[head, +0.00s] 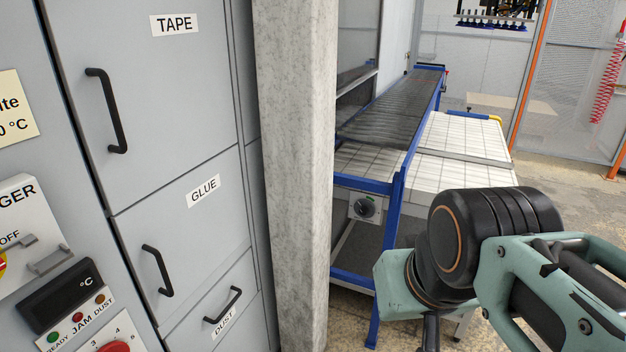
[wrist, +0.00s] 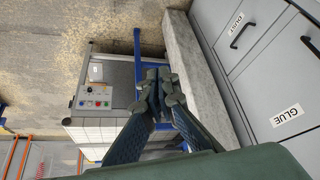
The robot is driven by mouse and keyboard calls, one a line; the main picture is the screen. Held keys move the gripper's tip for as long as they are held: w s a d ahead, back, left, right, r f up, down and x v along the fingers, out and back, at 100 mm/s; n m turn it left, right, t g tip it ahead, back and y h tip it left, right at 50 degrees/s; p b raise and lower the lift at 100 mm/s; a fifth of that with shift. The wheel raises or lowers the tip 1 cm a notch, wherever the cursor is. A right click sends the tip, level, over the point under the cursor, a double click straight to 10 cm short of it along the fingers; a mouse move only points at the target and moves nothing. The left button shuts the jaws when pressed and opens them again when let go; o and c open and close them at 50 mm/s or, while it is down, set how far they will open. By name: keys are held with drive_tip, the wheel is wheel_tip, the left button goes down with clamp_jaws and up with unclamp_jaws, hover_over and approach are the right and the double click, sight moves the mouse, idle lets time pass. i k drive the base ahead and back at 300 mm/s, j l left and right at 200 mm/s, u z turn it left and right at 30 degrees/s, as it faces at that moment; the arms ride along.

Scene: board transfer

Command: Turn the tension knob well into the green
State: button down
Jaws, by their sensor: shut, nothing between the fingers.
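A dark round knob (head: 366,208) sits on a small pale plate below the blue conveyor frame in the head view. I take it for the tension knob; its pointer and any green band are too small to read. My gripper (wrist: 157,78) shows in the wrist view, with its fingertips together and nothing between them. It is over the blue frame, beside the concrete pillar. In the head view my arm fills the lower right and the fingers do not show. I cannot make out the knob in the wrist view; the gripper may hide it.
The concrete pillar (head: 297,150) stands left of the conveyor (head: 400,110). Grey cabinets with black handles (head: 108,110) and a red knob (head: 113,346) are at the left. A grey control panel (wrist: 98,97) with coloured buttons is left of my fingers. Bare floor (wrist: 50,40) lies beyond.

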sight(365, 209)
drive_tip(key=i+z, duration=0.1)
drive_tip(key=z, duration=0.2)
drive_tip(key=i+l+z, duration=0.1)
drive_tip(key=i, duration=0.35)
drive_tip(key=i+l+z, duration=0.1)
drive_tip(key=i+l, duration=0.2)
drive_tip(key=i, duration=0.2)
